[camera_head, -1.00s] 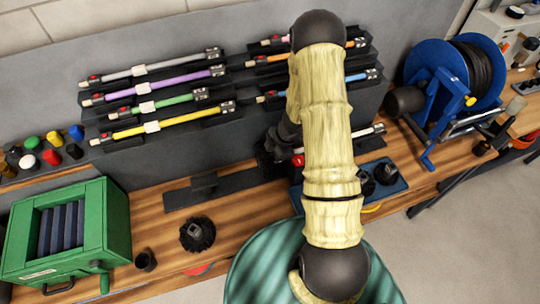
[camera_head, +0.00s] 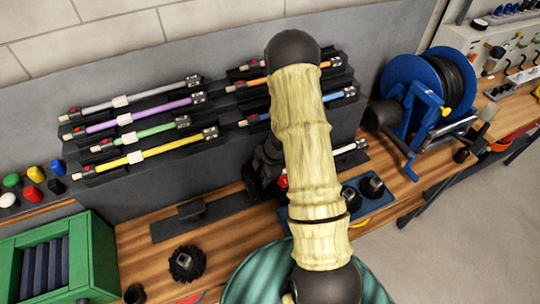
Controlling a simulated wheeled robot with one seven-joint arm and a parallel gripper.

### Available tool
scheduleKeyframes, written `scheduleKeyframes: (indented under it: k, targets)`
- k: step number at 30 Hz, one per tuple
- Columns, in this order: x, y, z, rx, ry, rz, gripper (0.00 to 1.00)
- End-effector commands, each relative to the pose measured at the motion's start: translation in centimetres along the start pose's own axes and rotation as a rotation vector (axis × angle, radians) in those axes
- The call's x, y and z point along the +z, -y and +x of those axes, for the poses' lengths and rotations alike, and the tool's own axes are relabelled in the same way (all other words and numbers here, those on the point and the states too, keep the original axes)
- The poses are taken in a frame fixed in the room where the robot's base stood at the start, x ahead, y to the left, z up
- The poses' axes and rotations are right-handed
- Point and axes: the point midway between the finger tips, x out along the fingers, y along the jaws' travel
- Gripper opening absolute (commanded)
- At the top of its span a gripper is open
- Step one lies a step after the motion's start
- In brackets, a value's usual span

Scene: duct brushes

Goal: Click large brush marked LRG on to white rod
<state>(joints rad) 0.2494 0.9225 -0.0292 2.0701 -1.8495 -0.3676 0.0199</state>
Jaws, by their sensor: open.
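A white rod (camera_head: 347,149) lies low in front of the rack, its middle hidden behind my arm; a red part (camera_head: 283,182) shows on the arm's left side. My gripper (camera_head: 264,166) is dark and mostly hidden by my arm, close to that red part; its fingertips are not clear. A round black brush (camera_head: 187,262) lies on the wooden bench at lower left. Two smaller black brush-like pieces (camera_head: 350,198) (camera_head: 372,187) stand on a blue mat (camera_head: 385,207) right of my arm. No LRG marking is readable on any of them.
Silver, purple, green and yellow rods (camera_head: 140,155) lie on the rack's left, orange and blue ones (camera_head: 335,96) on its right. A green box (camera_head: 92,255) stands at lower left, a blue hose reel (camera_head: 430,85) at right. An empty dark holder (camera_head: 205,210) lies on the bench.

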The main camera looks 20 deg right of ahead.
Motion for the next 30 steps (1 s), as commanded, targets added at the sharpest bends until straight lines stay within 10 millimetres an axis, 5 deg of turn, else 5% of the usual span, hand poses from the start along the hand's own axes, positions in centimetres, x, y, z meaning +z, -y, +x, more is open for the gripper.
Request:
scheduleKeyframes:
  k: [21,30]
  targets:
    - [-0.1,-0.1,-13.9,0.002,0.000,-0.003,0.54]
    - [-0.1,0.0,-15.4,-0.001,-0.002,0.000,0.54]
